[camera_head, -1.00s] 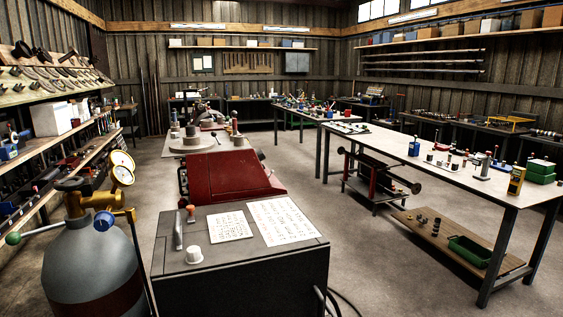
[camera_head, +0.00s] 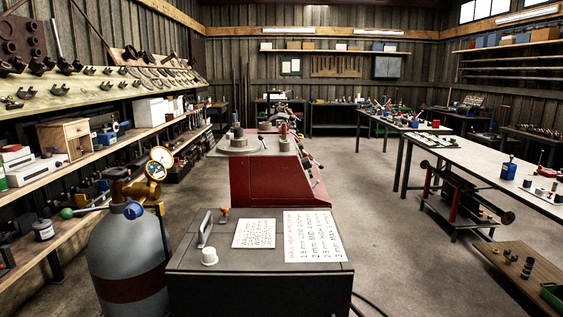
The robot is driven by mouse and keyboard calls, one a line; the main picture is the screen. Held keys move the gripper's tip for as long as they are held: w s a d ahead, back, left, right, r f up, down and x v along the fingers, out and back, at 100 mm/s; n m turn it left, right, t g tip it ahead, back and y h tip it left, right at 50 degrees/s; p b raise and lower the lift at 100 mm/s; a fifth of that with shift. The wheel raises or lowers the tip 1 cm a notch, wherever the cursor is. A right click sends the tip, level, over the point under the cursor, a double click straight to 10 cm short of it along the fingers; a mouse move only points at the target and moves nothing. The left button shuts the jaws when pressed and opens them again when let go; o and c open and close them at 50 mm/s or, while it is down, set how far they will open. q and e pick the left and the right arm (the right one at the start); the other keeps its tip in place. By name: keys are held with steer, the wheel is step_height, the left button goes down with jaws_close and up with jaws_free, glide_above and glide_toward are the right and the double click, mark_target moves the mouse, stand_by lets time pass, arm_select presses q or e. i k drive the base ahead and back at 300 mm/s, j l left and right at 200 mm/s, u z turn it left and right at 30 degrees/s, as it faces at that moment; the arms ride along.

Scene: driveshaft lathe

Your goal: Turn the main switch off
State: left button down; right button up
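A dark grey welder-like box (camera_head: 262,289) stands at the front centre. Its top carries a white knob (camera_head: 209,257), a grey handle (camera_head: 205,229), a small orange-topped part (camera_head: 224,214) and two printed sheets (camera_head: 254,234). Behind it stands a dark red machine (camera_head: 263,183) with a grey top and several knobs and levers. I cannot tell which part is the main switch or how it is set. Neither of my grippers is in view.
A grey gas cylinder (camera_head: 130,254) with gauges stands left of the box. Loaded shelves (camera_head: 93,161) line the left wall. A long worktable (camera_head: 473,158) and a low trolley (camera_head: 455,205) are at the right. The concrete floor (camera_head: 388,225) between box and table is clear.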

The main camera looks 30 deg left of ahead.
mark_target(305, 162)
steer(key=i+l+u, duration=0.2)
steer(key=u, duration=0.15)
steer(key=i+l+u, duration=0.1)
steer(key=l+u, duration=0.3)
steer(key=i+l+u, duration=0.1)
steer(key=l+u, duration=1)
steer(key=l, duration=0.3)
steer(key=l+u, duration=0.3)
steer(key=l, duration=0.35)
steer(key=i+l+u, duration=0.1)
steer(key=l+u, duration=0.15)
steer(key=l, duration=0.2)
steer(key=l+u, duration=0.3)
steer(key=i+l, duration=0.05)
steer(key=l, duration=0.05)
